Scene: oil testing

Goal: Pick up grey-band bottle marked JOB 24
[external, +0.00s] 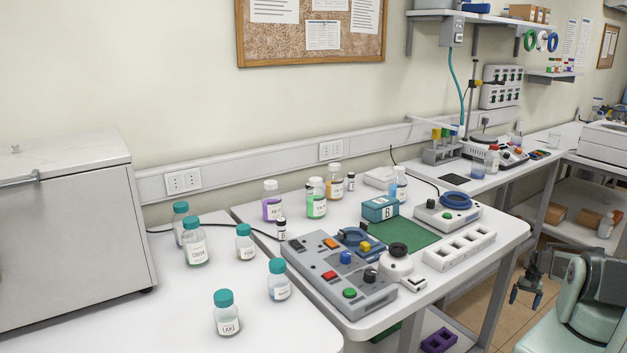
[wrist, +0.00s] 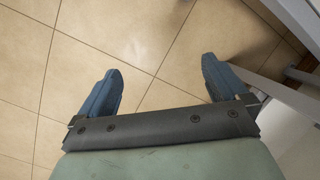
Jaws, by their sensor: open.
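Several labelled bottles stand on the white benches in the external view, but I cannot read JOB 24 or make out a grey band on any of them. Teal-capped bottles, such as a front one (external: 227,318) and a larger one (external: 195,248), stand on the left bench. White-capped bottles with purple (external: 271,207), green (external: 316,203) and amber (external: 334,187) contents stand at the back of the middle bench. My gripper (external: 525,298) is at the right, off the bench and apart from all bottles. In the wrist view my gripper (wrist: 161,66) is open and empty above the tiled floor.
A grey control box (external: 326,290) with coloured knobs, a green mat (external: 412,238), a teal box marked B (external: 380,209) and a white slotted rack (external: 459,250) crowd the middle bench. A white cabinet (external: 70,230) stands at left. Open floor lies below my gripper.

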